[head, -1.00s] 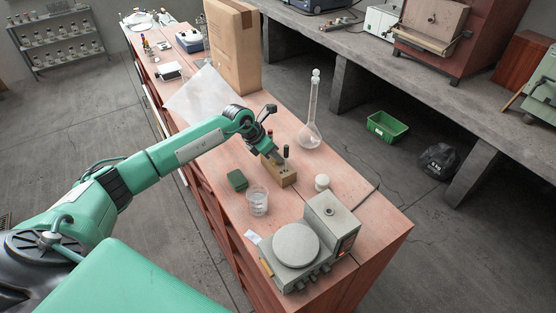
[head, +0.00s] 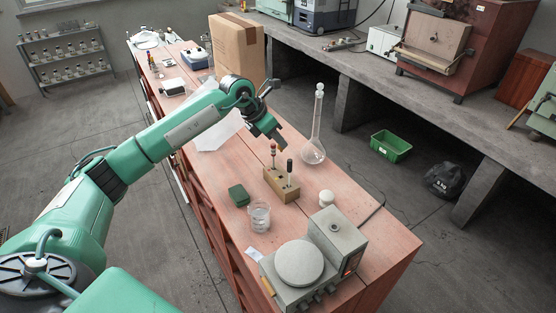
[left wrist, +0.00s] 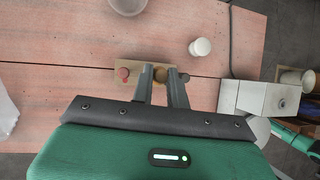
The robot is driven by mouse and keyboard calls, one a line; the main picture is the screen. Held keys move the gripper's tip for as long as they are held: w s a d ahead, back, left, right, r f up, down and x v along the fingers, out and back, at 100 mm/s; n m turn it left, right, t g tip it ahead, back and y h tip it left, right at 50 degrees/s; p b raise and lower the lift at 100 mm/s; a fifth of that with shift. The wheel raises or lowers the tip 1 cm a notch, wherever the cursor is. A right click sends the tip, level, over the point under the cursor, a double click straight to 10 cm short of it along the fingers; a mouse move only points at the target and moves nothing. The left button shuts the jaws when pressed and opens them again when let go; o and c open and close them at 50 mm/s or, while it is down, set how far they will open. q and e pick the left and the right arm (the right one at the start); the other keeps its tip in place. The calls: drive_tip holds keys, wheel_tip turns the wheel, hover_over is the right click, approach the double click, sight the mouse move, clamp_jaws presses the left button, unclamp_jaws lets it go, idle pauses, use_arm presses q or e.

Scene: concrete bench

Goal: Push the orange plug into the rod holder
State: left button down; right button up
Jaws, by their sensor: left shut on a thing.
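The rod holder (head: 281,184), a tan wooden block, stands upright on the bench top. A rod with a red top (head: 273,149) and a rod with a black top (head: 289,166) stand in it. My left gripper (head: 281,143) is above the holder and apart from it. In the left wrist view my left gripper (left wrist: 161,76) has its fingers close together, with a small brownish thing between the tips. I take this for the orange plug, mostly hidden by the fingers. The holder (left wrist: 132,83) shows below and behind the fingertips. My right gripper is not in view.
A dark green box (head: 239,195) and a glass beaker (head: 259,217) stand left of the holder. A tall flask (head: 314,150) stands to its right, with a white jar (head: 326,198) nearer. A cardboard box (head: 238,48) stands behind.

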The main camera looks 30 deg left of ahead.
use_arm(q)
wheel_tip(320, 180, up, 8)
drive_tip(key=shift+f+b, duration=0.2)
drive_tip(key=shift+b, duration=0.5)
wheel_tip(320, 180, up, 4)
drive_tip(key=shift+f+p, duration=0.25)
drive_tip(key=shift+p, duration=0.6)
idle(0.6)
drive_tip(key=shift+d, duration=0.1)
